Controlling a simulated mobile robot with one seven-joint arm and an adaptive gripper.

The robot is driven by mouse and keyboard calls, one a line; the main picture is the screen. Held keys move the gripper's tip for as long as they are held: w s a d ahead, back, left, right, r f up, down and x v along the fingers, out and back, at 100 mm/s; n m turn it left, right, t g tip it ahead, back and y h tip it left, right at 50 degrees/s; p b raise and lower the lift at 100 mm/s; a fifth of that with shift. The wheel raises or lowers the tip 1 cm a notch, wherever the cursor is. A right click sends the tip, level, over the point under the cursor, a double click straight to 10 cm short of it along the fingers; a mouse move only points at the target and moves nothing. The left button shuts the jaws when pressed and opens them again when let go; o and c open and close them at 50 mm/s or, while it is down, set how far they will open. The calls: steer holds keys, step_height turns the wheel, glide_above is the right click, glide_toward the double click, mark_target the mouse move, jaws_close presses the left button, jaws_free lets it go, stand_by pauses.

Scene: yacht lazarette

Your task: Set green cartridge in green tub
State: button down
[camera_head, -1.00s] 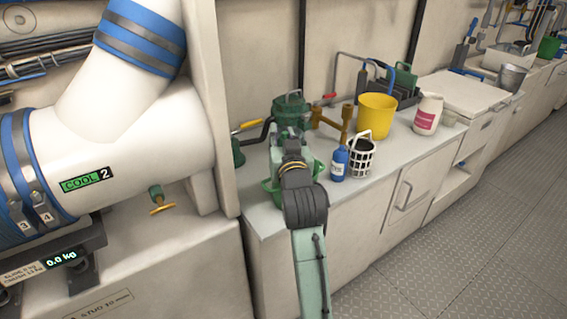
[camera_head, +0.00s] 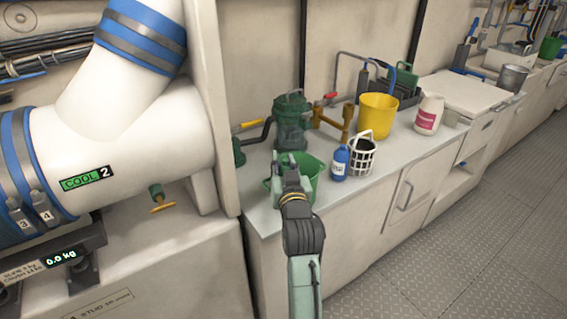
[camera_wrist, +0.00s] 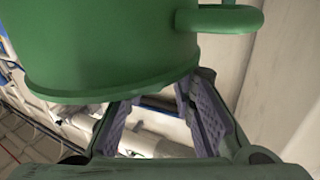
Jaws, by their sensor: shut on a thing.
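The green cartridge fills the top of the wrist view (camera_wrist: 110,50) as a green cylinder with a flared lower rim and a rounded handle at upper right. My gripper's fingers (camera_wrist: 158,112) reach up to it and are shut on it; their tips are partly hidden behind it. In the head view, my gripper (camera_head: 284,168) is over the front left of the green tub (camera_head: 313,166) and covers part of it. The tub stands on the counter. The cartridge cannot be made out in the head view, so whether it is inside the tub cannot be told.
A dark green strainer housing (camera_head: 291,125) stands behind the tub. A blue bottle (camera_head: 339,163), a white basket (camera_head: 361,157), a yellow bucket (camera_head: 377,117) and a white jug (camera_head: 428,114) stand to the right.

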steer(key=shift+f+b, duration=0.35)
steer(key=shift+f, duration=0.2)
steer(key=c, duration=1.3)
jaws_free()
steer(key=shift+f, duration=0.2)
steer(key=shift+c, duration=0.2)
steer(key=shift+r, duration=0.3)
steer(key=s+d+r+p, duration=0.1)
steer(key=s+p, duration=0.4)
steer(key=s, duration=0.6)
steer(key=shift+s+d+r+p, duration=0.15)
steer(key=shift+s+d+p, duration=0.25)
steer(key=shift+d, duration=0.3)
